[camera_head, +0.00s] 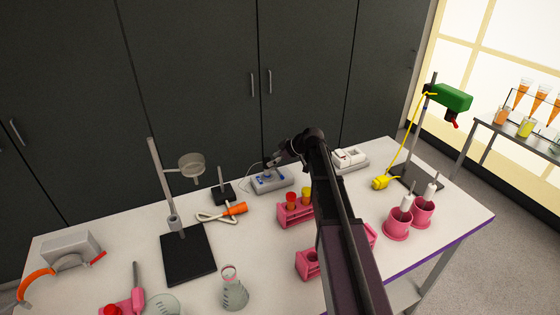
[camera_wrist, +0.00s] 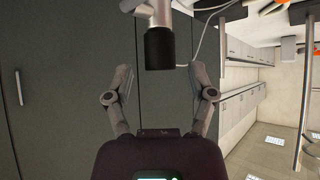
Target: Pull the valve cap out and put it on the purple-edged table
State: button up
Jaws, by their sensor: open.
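My gripper (camera_head: 272,161) is over the back of the purple-edged table (camera_head: 130,245), above a grey device with blue parts (camera_head: 270,181). In the wrist view my gripper (camera_wrist: 160,71) is open, with its two fingers spread wide. A black cylinder on a grey stem (camera_wrist: 159,48) lies ahead of the palm, centred between the fingertips, and neither finger visibly touches it. It may be the valve cap, but I cannot tell for sure. My arm hides part of the middle of the table.
Pink racks (camera_head: 296,213) hold red and yellow items close to my arm. A black stand (camera_head: 188,254) is at left, with a flask (camera_head: 233,290) in front. Pink pots (camera_head: 397,228) and a stand with a green head (camera_head: 452,97) are at right. Dark cabinets (camera_head: 190,70) close off the back.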

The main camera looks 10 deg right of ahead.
aim_at(267, 161)
jog(key=shift+b+x, duration=1)
jog(key=shift+x, duration=1)
grip_shut()
